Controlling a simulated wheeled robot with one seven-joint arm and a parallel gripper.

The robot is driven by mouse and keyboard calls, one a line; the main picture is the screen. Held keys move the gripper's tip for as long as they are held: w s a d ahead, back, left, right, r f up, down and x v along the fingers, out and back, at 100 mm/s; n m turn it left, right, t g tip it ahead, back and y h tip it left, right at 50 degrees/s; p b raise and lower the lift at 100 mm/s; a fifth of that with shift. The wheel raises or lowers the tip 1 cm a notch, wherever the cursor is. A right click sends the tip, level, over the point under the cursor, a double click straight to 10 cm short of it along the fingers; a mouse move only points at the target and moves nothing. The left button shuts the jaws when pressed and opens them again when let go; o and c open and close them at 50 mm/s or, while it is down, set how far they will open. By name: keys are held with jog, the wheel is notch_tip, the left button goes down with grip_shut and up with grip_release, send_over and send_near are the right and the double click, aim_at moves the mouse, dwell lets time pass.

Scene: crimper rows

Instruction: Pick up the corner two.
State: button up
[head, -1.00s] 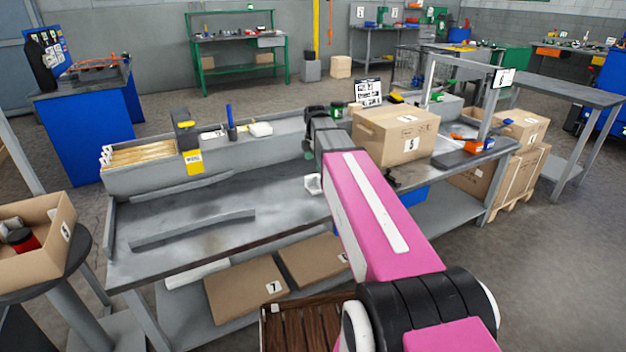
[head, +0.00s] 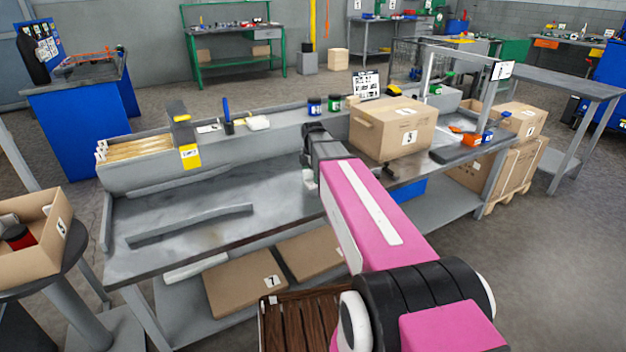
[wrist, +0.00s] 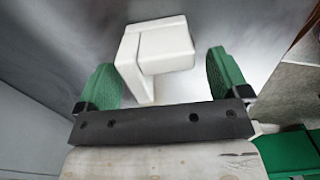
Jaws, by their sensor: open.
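A white, blocky corner piece (wrist: 160,52) sits on the grey bench in the wrist view, between the two green fingers of my gripper (wrist: 163,66). The fingers are apart, with a gap showing on each side of the piece, so my gripper is open and not holding it. In the head view only a small bit of the white piece (head: 309,177) shows, just below the end of my arm. My fingers are mostly hidden there by the arm. No number on the piece can be read.
A cardboard box marked 5 (head: 392,130) stands on the grey workbench (head: 150,262) just right of my arm. A raised ledge (head: 265,143) with jars and tools runs along its back. A low grey strip (head: 190,226) lies at left; bench around it is clear.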

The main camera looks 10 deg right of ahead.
notch_tip(320, 180, down, 2)
jog(key=shift+f, duration=0.1)
jog(key=shift+c, duration=0.3)
jog(key=c, duration=0.9)
